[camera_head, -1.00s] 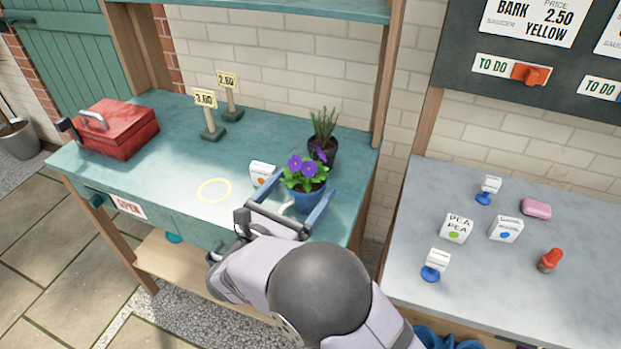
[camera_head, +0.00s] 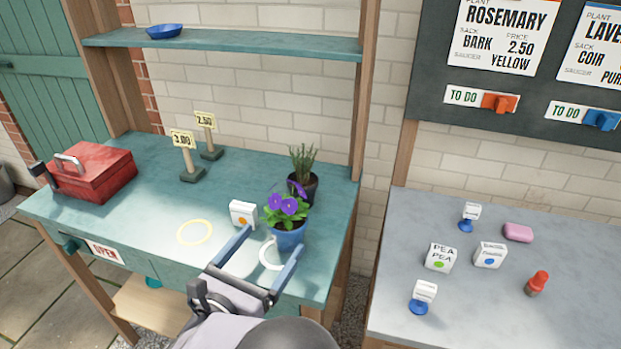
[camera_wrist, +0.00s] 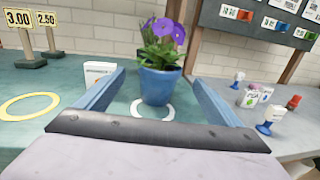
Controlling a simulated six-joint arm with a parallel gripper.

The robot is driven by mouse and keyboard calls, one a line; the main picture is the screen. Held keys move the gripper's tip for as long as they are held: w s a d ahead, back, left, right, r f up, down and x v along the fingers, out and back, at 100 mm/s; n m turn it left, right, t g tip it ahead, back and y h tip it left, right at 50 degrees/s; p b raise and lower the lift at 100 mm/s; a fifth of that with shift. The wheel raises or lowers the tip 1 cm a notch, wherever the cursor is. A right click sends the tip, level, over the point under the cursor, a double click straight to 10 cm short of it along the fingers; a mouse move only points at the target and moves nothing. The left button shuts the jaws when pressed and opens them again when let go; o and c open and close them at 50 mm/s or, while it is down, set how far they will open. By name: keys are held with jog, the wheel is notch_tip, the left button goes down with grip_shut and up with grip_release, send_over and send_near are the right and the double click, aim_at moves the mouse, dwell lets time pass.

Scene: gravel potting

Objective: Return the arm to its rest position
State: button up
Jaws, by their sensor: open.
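My gripper (camera_head: 260,266) is open over the front right part of the teal bench (camera_head: 110,212), its two blue fingers spread apart with nothing between their tips. A blue pot with purple flowers (camera_head: 287,236) stands upright just beyond the fingers. In the wrist view the same blue pot (camera_wrist: 158,85) stands ahead between the finger lines, at the far edge of a white ring (camera_wrist: 152,110) on the bench. The white ring also shows near the fingertips in the head view (camera_head: 271,254).
A dark pot with a green plant (camera_head: 303,183) stands behind the blue pot. A small white box (camera_head: 243,213), price signs (camera_head: 187,160) and a red toolbox (camera_head: 95,172) are on the bench. A grey table (camera_head: 570,260) with stamps and boxes is at right. A shelf (camera_head: 230,42) is above.

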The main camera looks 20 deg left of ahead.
jog(key=w+d+r+m+g+h+p, duration=0.1)
jog(key=w+d+r+m+h+p, duration=0.2)
jog(key=r+p, duration=0.45)
jog(key=w+d+f+m+g+h+p, duration=0.1)
jog(key=w+d+m+g+h+p, duration=0.15)
jog(key=d+m+g, duration=0.75)
jog(key=s+d+f+m+g+b, duration=0.1)
jog(key=s+d+f+m, duration=0.1)
jog(key=d, duration=0.5)
jog(key=s+d+f+m+g+b, duration=0.1)
jog(key=s+d+f+m+b, duration=0.1)
jog(key=d+f, duration=0.3)
jog(key=s+d+f+m+g+b, duration=0.1)
jog(key=s+d+f+m+g, duration=0.1)
jog(key=d, duration=0.7)
jog(key=shift+s+f+b, duration=0.4)
jog(key=shift+s+f, duration=0.45)
jog(key=shift+f, duration=0.05)
jog(key=s+d+f+m+g+y+b, duration=0.35)
jog(key=s+f+m+y+b, duration=0.4)
jog(key=m, duration=0.75)
notch_tip(320, 180, up, 12)
jog(key=s+p, duration=0.2)
jog(key=p, duration=1.4)
notch_tip(320, 180, down, 10)
jog(key=b, duration=1)
jog(key=shift+t+y, duration=0.35)
jog(key=shift+y, duration=0.05)
